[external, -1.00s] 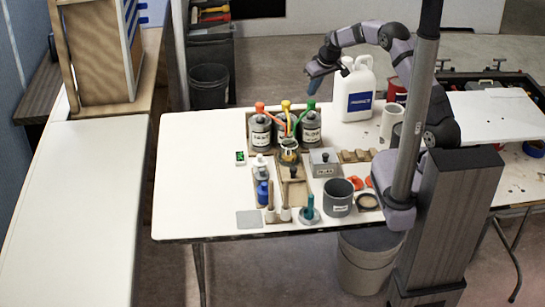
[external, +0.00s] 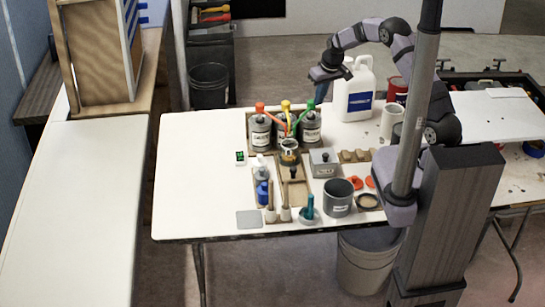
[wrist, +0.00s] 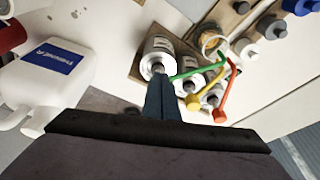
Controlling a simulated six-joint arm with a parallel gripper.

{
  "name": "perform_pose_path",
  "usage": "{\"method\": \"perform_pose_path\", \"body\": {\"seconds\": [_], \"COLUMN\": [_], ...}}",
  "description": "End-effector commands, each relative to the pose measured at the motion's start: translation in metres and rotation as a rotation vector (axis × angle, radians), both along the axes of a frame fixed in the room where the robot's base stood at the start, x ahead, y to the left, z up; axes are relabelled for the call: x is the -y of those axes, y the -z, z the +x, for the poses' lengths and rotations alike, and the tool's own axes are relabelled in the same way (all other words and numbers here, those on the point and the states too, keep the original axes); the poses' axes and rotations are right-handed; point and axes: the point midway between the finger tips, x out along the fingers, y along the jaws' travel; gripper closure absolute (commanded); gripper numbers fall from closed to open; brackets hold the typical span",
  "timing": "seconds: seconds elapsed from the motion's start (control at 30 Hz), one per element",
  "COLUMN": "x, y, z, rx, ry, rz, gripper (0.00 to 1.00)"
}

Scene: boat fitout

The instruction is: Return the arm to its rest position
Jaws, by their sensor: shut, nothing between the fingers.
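My gripper (external: 320,82) hangs above the back of the white worktable (external: 190,190), left of the white jug (external: 354,92) and above the labelled cans. It points downward and is empty. In the wrist view my gripper (wrist: 160,98) shows its two blue fingers together, with nothing between them. The can with the green spout (external: 310,128) is below and in front of the fingers, and it also shows in the wrist view (wrist: 158,52). My arm is folded with its elbow raised over the table's right side.
Cans with orange (external: 260,107) and yellow (external: 286,105) spouts stand beside the green one. A grey pot (external: 338,197), a white mug (external: 391,120) and a red tin (external: 398,90) stand nearer the arm. The table's left side is clear.

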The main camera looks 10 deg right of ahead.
Motion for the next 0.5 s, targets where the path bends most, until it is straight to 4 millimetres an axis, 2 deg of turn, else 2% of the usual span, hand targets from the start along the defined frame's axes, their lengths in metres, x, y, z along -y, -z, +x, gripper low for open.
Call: {"method": "perform_pose_path", "body": {"seconds": [0.1, 0.17, 0.2, 0.33, 0.5], "x": [0.023, 0.037, 0.048, 0.085, 0.137], "y": [0.038, 0.052, 0.058, 0.057, 0.037], "z": [-0.050, -0.082, -0.105, -0.171, -0.247], "rx": [-0.127, -0.196, -0.238, -0.349, -0.447], "ry": [0.017, 0.027, 0.032, 0.060, 0.121], "rz": [-0.056, -0.088, -0.109, -0.164, -0.201], "gripper": [1.00, 1.00, 1.00, 1.00, 1.00]}}
